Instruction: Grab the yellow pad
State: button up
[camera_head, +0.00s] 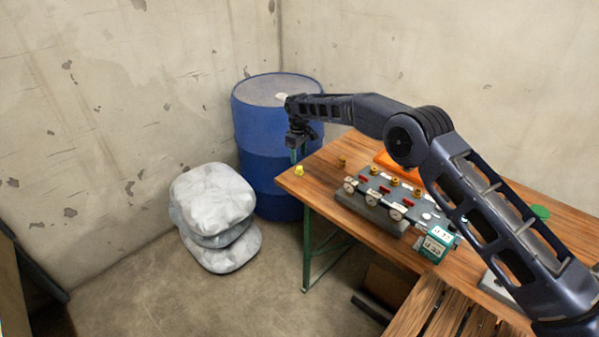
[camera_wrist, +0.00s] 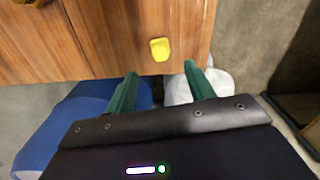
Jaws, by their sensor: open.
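The yellow pad (camera_head: 299,170) is a small piece lying near the left corner of the wooden table (camera_head: 330,195). In the wrist view the yellow pad (camera_wrist: 160,49) lies on the wood, close to the table edge and ahead of the fingertips. My gripper (camera_wrist: 158,72) has its two green fingers spread apart with nothing between them. In the head view my gripper (camera_head: 296,150) hangs above and slightly behind that table corner, apart from the pad.
A blue barrel (camera_head: 262,150) stands behind the table corner, under my forearm. White sacks (camera_head: 213,195) are stacked on the floor at left. A grey manifold (camera_head: 375,212) with brass fittings and a teal box (camera_head: 437,243) sit farther right on the table.

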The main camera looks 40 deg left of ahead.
aim_at(299, 166)
jog(key=shift+d+f, duration=0.15)
jog(key=shift+f, duration=1.7)
jog(key=shift+d+f, duration=0.15)
jog(key=shift+f, duration=1.7)
jog(key=c, duration=1)
jog(key=shift+c, duration=0.2)
